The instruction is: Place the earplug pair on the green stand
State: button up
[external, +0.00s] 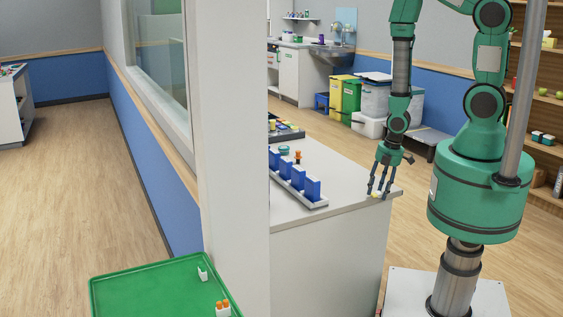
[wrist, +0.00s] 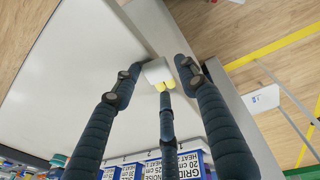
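The earplug pair (wrist: 163,87) is two yellow plugs on a small white block (wrist: 156,69), near a corner of the white counter. It also shows as a small yellow spot in the external view (external: 376,195). My gripper (wrist: 158,80) points down over it with its dark fingers spread. Two fingers are on either side of the block with visible gaps, and the third is by the plugs, where I cannot tell if it touches. The gripper also shows in the external view (external: 378,188). The green stand (external: 140,290) is a flat, rimmed green top at the bottom left.
Blue boxes (external: 290,174) stand in a row on the counter (external: 350,182). A white wall end (external: 235,140) stands between the counter and the green stand.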

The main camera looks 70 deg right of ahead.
aim_at(378, 192)
jog(key=c, duration=0.3)
jog(key=shift+c, duration=0.2)
notch_tip(378, 192, up, 10)
jog(key=p, duration=0.3)
dwell(1.1)
jog(key=w, duration=0.3)
jog(key=w+m+b, duration=0.1)
jog(key=w, duration=0.2)
jog(key=w+d+m, duration=0.1)
jog(key=w, duration=0.3)
jog(key=shift+f, duration=0.2)
jog(key=w+a+r+m+b, duration=0.1)
jog(key=w+a+r+m, duration=0.1)
jog(key=w, duration=0.7)
jog(key=w+a+r+m+h+b, duration=0.1)
jog(key=w+a+r+m, duration=0.2)
jog(key=w, duration=0.6)
jog(key=w+a+r+m+b, duration=0.2)
jog(key=w+a+r+m, duration=0.1)
jog(key=w, duration=0.6)
jog(key=shift+m+g, duration=0.3)
jog(key=shift+g, duration=0.1)
